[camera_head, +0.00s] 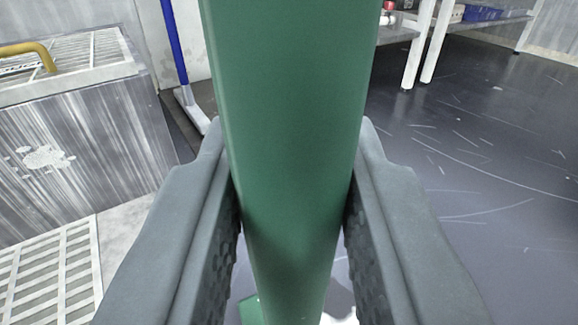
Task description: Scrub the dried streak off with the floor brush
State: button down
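My gripper (294,210) is in the middle of the view, with its two dark grey fingers closed on both sides of a thick green handle (295,110). The handle, seemingly the floor brush's, runs from the top edge to the bottom edge. A small green piece (250,309) shows at the bottom, left of the handle, and may be part of the brush head. A whitish patch (340,292) shows on the floor at the bottom, between handle and right finger. I cannot tell whether it is the dried streak or glare. The bristles are hidden.
A grey streaked cabinet (85,150) with a slatted top and yellow handle (40,55) stands left. A blue pole (174,40) with a pale foot is behind it. A white-legged table (436,45) stands back right. The dark scratched floor (480,170) is open at right.

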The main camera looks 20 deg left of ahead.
jog(key=shift+s+a, duration=0.1)
jog(key=shift+s+a+f, duration=0.1)
jog(key=shift+s+a, duration=0.35)
jog(key=shift+s, duration=0.25)
jog(key=shift+s+a+f, duration=0.1)
jog(key=shift+s+a, duration=0.35)
jog(key=shift+s, duration=0.3)
